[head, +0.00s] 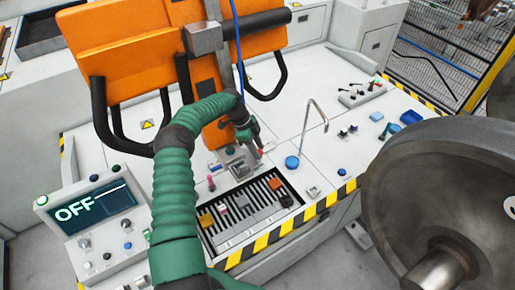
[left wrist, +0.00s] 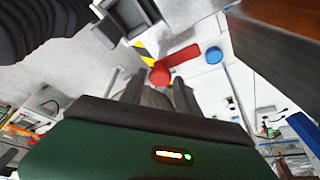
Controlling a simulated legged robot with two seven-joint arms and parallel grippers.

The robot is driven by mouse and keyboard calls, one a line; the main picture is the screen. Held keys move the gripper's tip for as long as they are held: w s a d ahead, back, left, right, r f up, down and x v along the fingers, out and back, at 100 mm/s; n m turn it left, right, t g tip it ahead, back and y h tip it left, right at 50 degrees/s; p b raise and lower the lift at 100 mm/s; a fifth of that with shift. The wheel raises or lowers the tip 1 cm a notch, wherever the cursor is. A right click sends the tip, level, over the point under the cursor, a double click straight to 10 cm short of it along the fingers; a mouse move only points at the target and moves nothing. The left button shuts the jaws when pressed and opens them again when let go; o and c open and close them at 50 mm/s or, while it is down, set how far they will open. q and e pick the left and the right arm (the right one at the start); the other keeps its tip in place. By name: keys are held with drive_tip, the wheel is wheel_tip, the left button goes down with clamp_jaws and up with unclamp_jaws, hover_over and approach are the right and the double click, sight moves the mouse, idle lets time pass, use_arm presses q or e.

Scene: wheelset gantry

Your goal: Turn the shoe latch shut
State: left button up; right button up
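The shoe latch looks like a red handle with a round red end (left wrist: 178,60) in the left wrist view. In the head view a small red part (head: 261,152) shows beside my left gripper, above a grey metal block on the white bench. My left gripper (head: 254,140) points down at this spot. In the left wrist view its two dark fingers (left wrist: 157,86) stand apart, with the latch's round end just beyond and between their tips. I cannot tell whether they touch it. My right gripper is not in view.
An orange padded frame (head: 140,55) with black handles stands behind my left arm. A slotted tray (head: 247,212) with small blocks lies in front. A bent metal rod (head: 306,130) and blue button (head: 292,162) are to the right. A large steel wheel (head: 440,190) fills the right side. A panel (head: 92,210) reads OFF.

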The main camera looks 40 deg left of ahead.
use_arm(q)
drive_tip(key=shift+s, duration=0.1)
drive_tip(key=shift+c, duration=1.1)
drive_tip(key=shift+a, duration=0.15)
clamp_jaws()
